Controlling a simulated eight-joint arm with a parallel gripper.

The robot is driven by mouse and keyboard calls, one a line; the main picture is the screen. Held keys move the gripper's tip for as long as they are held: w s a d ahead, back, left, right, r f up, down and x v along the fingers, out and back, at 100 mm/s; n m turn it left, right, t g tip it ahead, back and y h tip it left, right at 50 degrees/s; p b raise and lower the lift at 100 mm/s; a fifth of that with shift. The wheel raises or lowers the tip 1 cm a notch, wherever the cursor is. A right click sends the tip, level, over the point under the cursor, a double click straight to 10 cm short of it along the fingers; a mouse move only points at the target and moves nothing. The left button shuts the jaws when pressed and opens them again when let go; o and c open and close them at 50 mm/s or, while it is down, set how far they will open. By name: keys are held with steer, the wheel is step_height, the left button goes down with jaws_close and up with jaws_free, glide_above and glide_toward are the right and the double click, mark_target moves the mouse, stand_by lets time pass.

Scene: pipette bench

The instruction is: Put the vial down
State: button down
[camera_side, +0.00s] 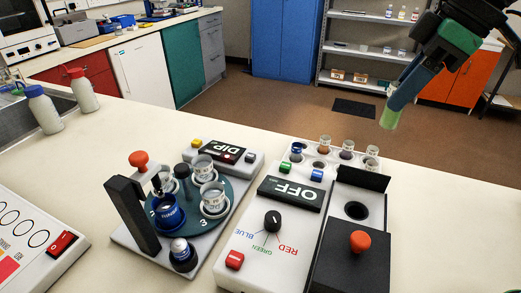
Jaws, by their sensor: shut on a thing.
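My gripper (399,97) is at the upper right, raised above the far side of the bench, and is shut on a vial. The vial (389,118) shows a pale green lower part that hangs tilted below the blue fingers; its upper part is hidden by them. Below and to the left is a grey and white machine (247,262) with an OFF display. Several clear vials (325,143) stand in holders along its back edge, some with brownish contents. The held vial is apart from the machine and the bench.
A second device with a DIP display (222,150) and a turntable (189,222) holding cups stands to the left. A black block with an orange knob (360,241) is at the front right. The bench top (455,225) at right is clear.

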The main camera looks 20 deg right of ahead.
steer(key=w+d+f, duration=0.1)
steer(key=w+f, duration=0.2)
steer(key=w, duration=0.6)
steer(key=w+d+f, duration=0.1)
steer(key=w+f, duration=0.2)
steer(key=w, duration=0.6)
steer(key=shift+n, duration=0.5)
steer(key=w+f, duration=0.2)
steer(key=f, duration=0.3)
steer(key=w+d+f, duration=0.1)
steer(key=w+f, duration=0.1)
steer(key=f, duration=0.3)
steer(key=w+f, duration=0.1)
steer(key=f, duration=0.5)
steer(key=shift+w+d, duration=0.2)
steer(key=shift+w, duration=0.2)
steer(key=shift+f, duration=0.1)
steer(key=shift+f, duration=0.25)
steer(key=c, duration=0.6)
jaws_free()
steer(key=shift+o, duration=0.2)
